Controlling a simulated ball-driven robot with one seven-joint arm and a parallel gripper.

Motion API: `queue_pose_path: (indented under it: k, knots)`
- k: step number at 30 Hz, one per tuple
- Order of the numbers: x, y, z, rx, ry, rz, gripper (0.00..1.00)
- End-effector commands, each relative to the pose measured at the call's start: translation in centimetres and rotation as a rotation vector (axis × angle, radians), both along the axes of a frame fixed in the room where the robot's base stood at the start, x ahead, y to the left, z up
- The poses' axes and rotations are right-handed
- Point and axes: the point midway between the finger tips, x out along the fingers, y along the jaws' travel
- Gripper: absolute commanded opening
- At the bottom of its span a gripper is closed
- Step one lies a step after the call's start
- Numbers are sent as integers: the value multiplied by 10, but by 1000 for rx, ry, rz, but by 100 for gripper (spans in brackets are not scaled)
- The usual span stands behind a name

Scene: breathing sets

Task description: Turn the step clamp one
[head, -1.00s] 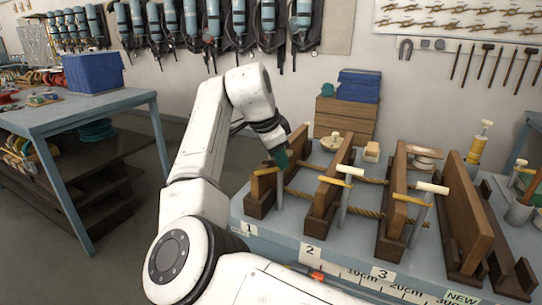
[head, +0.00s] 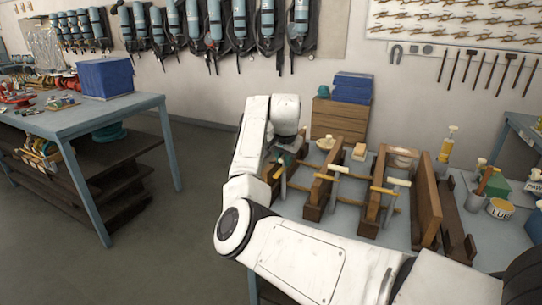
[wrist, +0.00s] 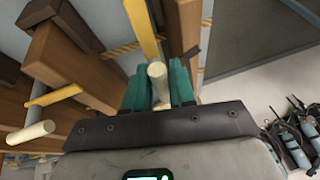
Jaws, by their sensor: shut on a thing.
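Step clamp one stands at the leftmost wooden block of the row; in the head view its grey post (head: 283,188) shows, while its handle is hidden by my arm and gripper. In the wrist view its cream handle (wrist: 157,78) lies between the teal fingers of my gripper (wrist: 160,85), with its yellow bar (wrist: 142,28) just beyond. My gripper is shut on the handle. In the head view my gripper (head: 289,160) shows only as a bit of teal behind my arm.
Two more clamps with cream handles, the middle (head: 338,168) and the right one (head: 398,182), stand close by on the same bench. Tall wooden boards (head: 427,205) and rope run between them. A blue table (head: 130,110) stands left, with clear floor between.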

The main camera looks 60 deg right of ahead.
Motion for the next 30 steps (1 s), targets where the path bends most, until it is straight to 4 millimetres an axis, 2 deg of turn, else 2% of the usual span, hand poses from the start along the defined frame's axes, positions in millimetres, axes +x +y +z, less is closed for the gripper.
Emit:
queue_pose_path:
  k: [19,20,26,30]
  knots:
    - [-3,-5,-1,2,-2,52,0]
    - [-3,-5,-1,2,-2,52,25]
    - [-3,-5,-1,2,-1,52,45]
    - [-4,-5,-1,1,-1,50,45]
